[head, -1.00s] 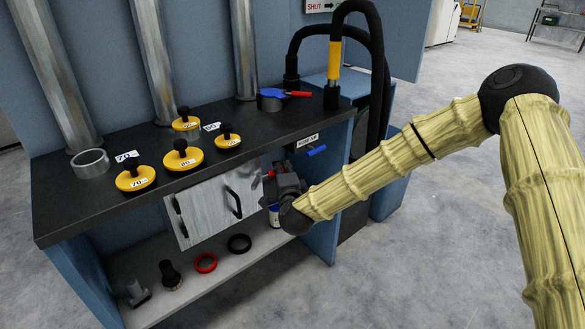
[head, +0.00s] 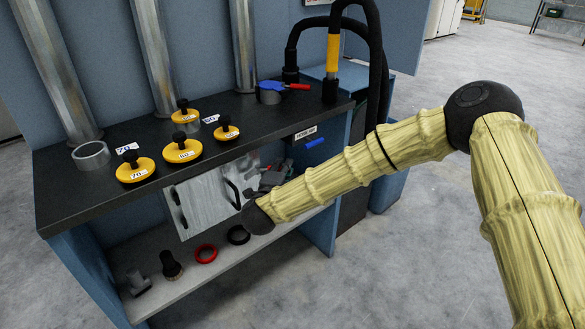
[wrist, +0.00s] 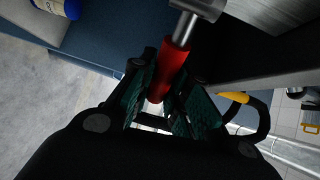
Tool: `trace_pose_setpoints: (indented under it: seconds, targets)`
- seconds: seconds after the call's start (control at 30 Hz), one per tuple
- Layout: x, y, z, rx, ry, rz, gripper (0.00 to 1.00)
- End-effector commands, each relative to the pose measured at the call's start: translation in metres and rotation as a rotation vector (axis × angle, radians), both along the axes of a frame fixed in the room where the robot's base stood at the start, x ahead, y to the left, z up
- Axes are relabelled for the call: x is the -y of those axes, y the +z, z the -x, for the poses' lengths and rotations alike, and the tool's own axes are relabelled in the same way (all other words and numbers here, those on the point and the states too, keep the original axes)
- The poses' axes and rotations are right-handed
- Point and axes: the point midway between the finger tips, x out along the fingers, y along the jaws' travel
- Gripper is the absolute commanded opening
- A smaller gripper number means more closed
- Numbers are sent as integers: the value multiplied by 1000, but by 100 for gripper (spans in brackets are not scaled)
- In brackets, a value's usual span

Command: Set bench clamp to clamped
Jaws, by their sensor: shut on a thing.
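A red handle (wrist: 172,68) on a bright metal rod (wrist: 192,22) shows in the wrist view, and I take it to be the bench clamp's lever. My gripper (wrist: 163,85) is shut on the red handle, with a dark green pad on each side of it. In the head view my gripper (head: 270,180) is below the bench's front edge, beside the grey metal panel. It and the wrist hide most of the clamp there. Whether the clamp is clamped cannot be told.
The dark bench top (head: 85,205) bears several yellow knobbed discs, a grey ring (head: 91,156) and a blue tool (head: 270,87) with a red handle. A grey panel (head: 205,205) with black handles hangs below.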

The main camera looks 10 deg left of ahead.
Motion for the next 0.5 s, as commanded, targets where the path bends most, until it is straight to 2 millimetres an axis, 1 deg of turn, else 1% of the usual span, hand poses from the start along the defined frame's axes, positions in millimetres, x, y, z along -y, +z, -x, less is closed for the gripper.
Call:
trace_pose_setpoints:
  seconds: [0.13, 0.47, 0.5]
  targets:
    - [-3, -1, 1, -1, -4, 0, 0]
    - [-3, -1, 1, -1, -4, -1, 0]
    - [-3, -1, 1, -1, -4, -1, 21]
